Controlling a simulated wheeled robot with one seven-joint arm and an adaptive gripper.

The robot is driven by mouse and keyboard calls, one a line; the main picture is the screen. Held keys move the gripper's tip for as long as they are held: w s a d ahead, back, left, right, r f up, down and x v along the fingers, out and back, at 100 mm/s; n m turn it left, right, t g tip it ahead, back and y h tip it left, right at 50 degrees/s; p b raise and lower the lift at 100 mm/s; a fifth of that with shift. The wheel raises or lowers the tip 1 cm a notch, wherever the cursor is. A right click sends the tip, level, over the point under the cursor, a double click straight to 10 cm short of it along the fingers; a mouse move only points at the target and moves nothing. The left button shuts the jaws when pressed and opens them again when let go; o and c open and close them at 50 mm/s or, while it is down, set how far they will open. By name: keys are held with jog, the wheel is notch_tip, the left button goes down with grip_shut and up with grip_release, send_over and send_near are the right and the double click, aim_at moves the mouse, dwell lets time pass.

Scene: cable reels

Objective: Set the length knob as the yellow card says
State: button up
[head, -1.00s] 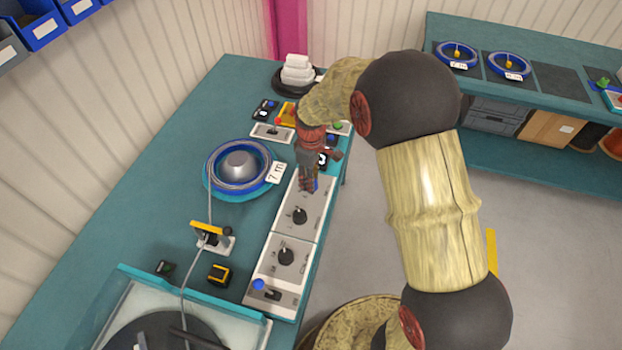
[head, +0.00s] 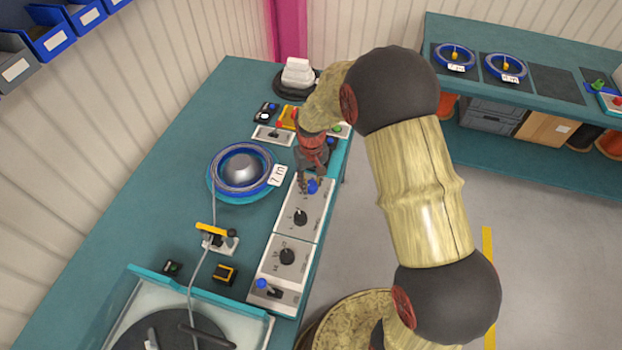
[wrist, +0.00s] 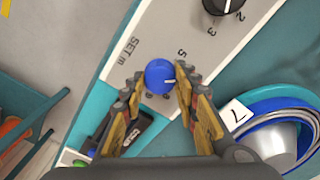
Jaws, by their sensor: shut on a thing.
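The blue length knob (wrist: 159,76) is between my two fingertips in the wrist view, on a pale panel (wrist: 150,40) marked "SET m". A printed 5 lies just above and right of it. The knob's white pointer line points right in that view. My gripper (wrist: 157,92) is shut on the knob from its sides. In the head view the knob (head: 313,186) shows at the far end of the panel row, beside my gripper (head: 308,182). No yellow card can be made out, and most of the dial's markings are hidden or unreadable.
A blue cable reel (head: 242,170) tagged 7 m stands left. A yellow-topped cable device (head: 214,236) and a yellow-black block (head: 225,273) are nearby. The floor at right is clear.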

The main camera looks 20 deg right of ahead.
aim_at(311, 184)
jog(key=m+p, duration=0.1)
jog(key=m, duration=0.2)
jog(key=shift+r+m, duration=0.1)
jog(key=shift+m, duration=0.2)
jog(key=shift+m+p, duration=0.75)
jog(key=shift+m, duration=1.05)
jog(key=o, duration=1.2)
jog(key=shift+c, duration=0.2)
notch_tip(311, 184, up, 12)
